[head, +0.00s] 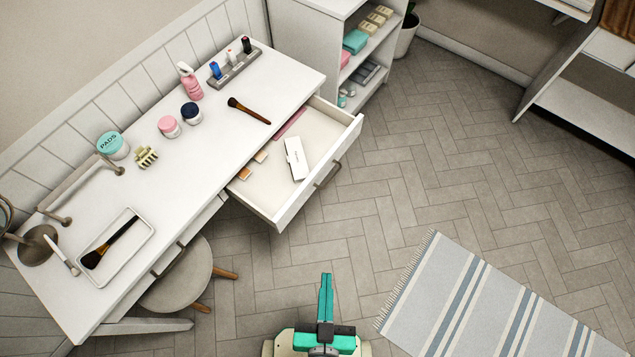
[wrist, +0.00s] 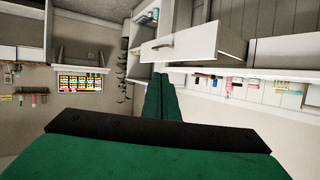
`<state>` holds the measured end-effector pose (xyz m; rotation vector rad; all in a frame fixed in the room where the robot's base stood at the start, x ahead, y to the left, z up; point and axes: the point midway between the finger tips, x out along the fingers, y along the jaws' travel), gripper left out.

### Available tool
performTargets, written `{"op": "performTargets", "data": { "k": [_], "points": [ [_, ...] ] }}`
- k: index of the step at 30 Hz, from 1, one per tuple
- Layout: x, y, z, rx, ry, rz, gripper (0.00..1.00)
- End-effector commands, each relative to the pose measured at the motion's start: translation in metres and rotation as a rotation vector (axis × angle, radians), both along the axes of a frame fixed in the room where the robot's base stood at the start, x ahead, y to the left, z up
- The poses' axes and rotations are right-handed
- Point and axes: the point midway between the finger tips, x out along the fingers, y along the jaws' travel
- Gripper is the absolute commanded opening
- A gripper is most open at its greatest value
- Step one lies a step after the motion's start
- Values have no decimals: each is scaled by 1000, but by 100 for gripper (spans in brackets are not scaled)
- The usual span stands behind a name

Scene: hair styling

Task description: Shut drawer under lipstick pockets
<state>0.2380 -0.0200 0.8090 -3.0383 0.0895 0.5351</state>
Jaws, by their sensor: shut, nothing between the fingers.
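The drawer (head: 273,199) under the white vanity table is pulled well out at the table's right end. Inside it lie a white case, a pink strip and small tan items. Its front carries a grey bar handle (head: 328,175). The grey lipstick holder (head: 235,71), with several lipsticks, stands on the tabletop at the back right. My gripper (head: 326,281) is shut and empty, out over the floor in front of the drawer and apart from it. In the wrist view the drawer front (wrist: 187,45) shows ahead, above my gripper's fingers (wrist: 161,92).
The white tabletop (head: 190,150) bears jars, a pink bottle, brushes and a tray (head: 116,246). A round stool (head: 178,280) stands under its left part. A white shelf unit (head: 350,50) is behind the drawer. A striped rug (head: 490,305) lies at the right; floor between is clear.

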Motion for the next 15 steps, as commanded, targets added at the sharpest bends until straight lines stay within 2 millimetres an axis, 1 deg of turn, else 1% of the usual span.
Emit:
{"op": "performTargets", "data": {
  "k": [1,2,3,5,6,8,9,12,15],
  "points": [
    [6,-9,-26,24,43,-29,0],
    [8,-15,-44,45,75,-48,0],
    [11,-23,-68,74,123,-74,0],
    [16,-34,-104,126,193,-112,0],
    [20,-41,-126,164,238,-136,0],
    [25,-49,-158,224,301,-166,0],
    [29,-54,-177,269,341,-184,0],
    [40,-63,-219,390,433,-219,0],
    [55,-68,-251,522,509,-235,0]
  ]
}}
